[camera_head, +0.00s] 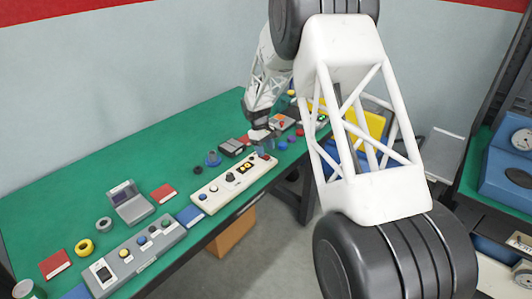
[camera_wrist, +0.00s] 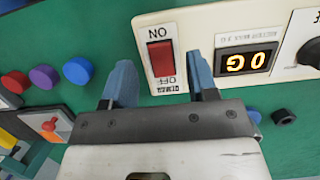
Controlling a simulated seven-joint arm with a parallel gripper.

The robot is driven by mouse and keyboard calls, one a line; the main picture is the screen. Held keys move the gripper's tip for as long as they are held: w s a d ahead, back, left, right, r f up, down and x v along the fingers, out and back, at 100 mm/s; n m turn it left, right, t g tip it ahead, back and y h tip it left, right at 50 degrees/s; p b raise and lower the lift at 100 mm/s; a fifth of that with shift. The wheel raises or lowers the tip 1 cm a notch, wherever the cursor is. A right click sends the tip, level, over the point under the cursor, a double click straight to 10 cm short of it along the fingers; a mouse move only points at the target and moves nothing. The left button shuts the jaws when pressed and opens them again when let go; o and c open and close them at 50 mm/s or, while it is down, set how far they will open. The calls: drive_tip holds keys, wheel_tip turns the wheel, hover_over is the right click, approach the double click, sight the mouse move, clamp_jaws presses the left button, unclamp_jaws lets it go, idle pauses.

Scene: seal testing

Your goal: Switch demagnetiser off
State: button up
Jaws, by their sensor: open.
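A cream panel box lies on the green bench, in the middle of the head view (camera_head: 217,190) and at the top right of the wrist view (camera_wrist: 225,14). In the wrist view it carries a red rocker switch (camera_wrist: 160,58), marked ON and OFF upside down, and an orange digital display (camera_wrist: 246,62) reading 0 and G. Which side of the rocker is pressed I cannot tell. My gripper is open and empty at the far end of the box (camera_head: 265,148). Its blue fingers (camera_wrist: 162,68) are on either side of the switch in the picture; contact is not clear.
Blue, purple and red round pieces (camera_wrist: 77,70) lie on the green mat beside the box, near my left finger in the wrist view. A dark knob (camera_wrist: 310,52) sits beyond the display. A grey control box (camera_head: 137,252) stands nearer on the bench.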

drive_tip(key=shift+v, duration=2.8)
drive_tip(key=s+d+r+m+t+y, duration=0.15)
drive_tip(key=s+d+r, duration=0.25)
drive_tip(key=s+r, duration=0.8)
drive_tip(key=s+d+r+m+t, duration=0.1)
drive_tip(key=s+d+r+m, duration=0.25)
drive_tip(key=s+r, duration=0.85)
drive_tip(key=s+d+f+m+t, duration=0.1)
drive_tip(key=s+d+m, duration=0.1)
drive_tip(key=s, duration=1.4)
drive_tip(key=s+d+f+m+t, duration=0.1)
drive_tip(key=s+d+f+m, duration=0.1)
drive_tip(key=s, duration=1.5)
drive_tip(key=shift+f, duration=0.2)
